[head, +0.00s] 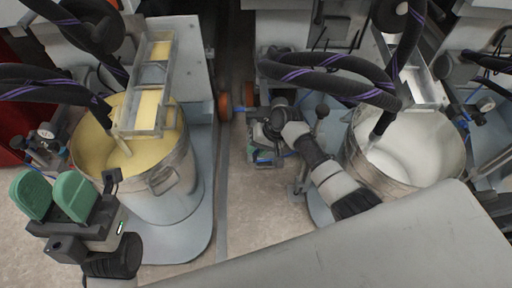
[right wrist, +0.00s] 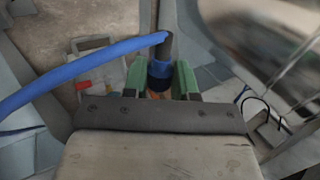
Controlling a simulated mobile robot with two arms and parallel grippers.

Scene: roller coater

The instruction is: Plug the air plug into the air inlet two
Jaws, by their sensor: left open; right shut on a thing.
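The air plug (right wrist: 160,68) is a blue fitting with a dark top, on a thick blue hose (right wrist: 80,72). In the right wrist view my right gripper (right wrist: 161,82) is shut on it between green fingers. In the head view my right gripper (head: 266,152) is at centre, between the two buckets, with a bit of blue beside it; the plug itself is mostly hidden there. My left gripper (head: 56,192) is open and empty at the lower left, its green fingers apart. I cannot tell air inlet two apart in either view.
A bucket of yellow liquid (head: 185,165) stands left and a bucket of white liquid (head: 450,160) right, with black hoses above them. Gauge fittings (head: 42,145) sit by the left bucket. A grey panel (head: 350,245) fills the lower right. Floor shows between the buckets.

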